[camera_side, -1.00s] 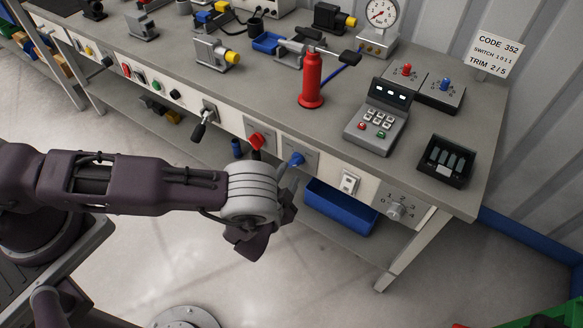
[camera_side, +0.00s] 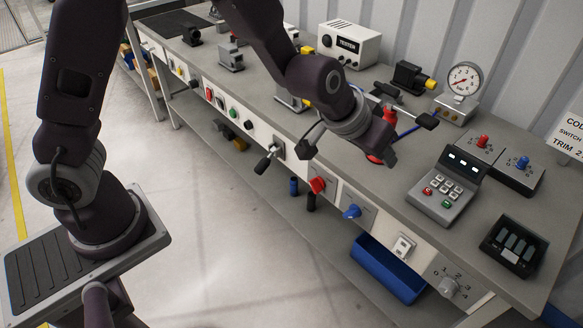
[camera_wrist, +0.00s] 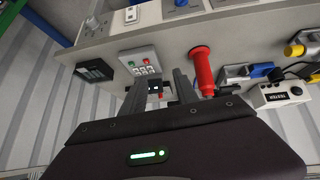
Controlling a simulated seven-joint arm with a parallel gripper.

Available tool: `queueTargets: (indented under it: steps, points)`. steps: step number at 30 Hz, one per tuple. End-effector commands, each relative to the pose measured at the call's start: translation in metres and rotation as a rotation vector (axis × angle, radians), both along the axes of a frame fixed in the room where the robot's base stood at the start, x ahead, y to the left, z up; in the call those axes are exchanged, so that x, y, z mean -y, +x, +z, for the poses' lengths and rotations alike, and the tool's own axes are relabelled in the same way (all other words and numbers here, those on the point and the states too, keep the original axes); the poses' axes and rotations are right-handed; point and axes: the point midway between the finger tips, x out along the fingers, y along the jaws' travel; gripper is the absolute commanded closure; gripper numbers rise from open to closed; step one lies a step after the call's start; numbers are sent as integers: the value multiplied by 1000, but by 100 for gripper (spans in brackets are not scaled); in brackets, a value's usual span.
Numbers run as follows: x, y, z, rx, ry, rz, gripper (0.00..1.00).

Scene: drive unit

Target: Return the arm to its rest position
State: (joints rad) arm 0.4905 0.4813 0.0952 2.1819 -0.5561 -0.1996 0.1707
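My arm is raised, with its wrist bent down over the front part of the grey workbench (camera_side: 400,205). My gripper (camera_side: 372,143) is above the bench top in the side view, in front of a red upright bottle-like object that it partly hides. In the wrist view my gripper (camera_wrist: 160,78) shows two dark fingers spread apart, with nothing between them. The red object (camera_wrist: 203,72) shows to the right of the fingers there and looks apart from them. Its base (camera_side: 376,159) shows below my gripper in the side view.
A keypad unit (camera_side: 444,195), a dark tray (camera_side: 513,246) and a gauge (camera_side: 461,82) stand on the bench at right. A red knob (camera_side: 317,185), a blue knob (camera_side: 352,211) and a lever (camera_side: 267,160) stick out from the front panel. The floor in front is clear.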

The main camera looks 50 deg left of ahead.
Motion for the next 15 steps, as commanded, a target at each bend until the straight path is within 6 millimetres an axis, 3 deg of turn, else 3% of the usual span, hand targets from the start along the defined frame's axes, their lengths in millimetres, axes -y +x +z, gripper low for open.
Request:
queueTargets:
  steps: [1,3,6,9,12,15]
  points:
    - [-14,-17,42,-5,-47,-10,64]
    - [-34,-54,85,-33,-81,-38,64]
    - [-69,-119,127,-66,-78,-61,64]
    - [-103,-187,144,-95,-26,-53,64]
    - [-130,-242,143,-126,40,-16,64]
    - [-146,-275,137,-150,87,20,64]
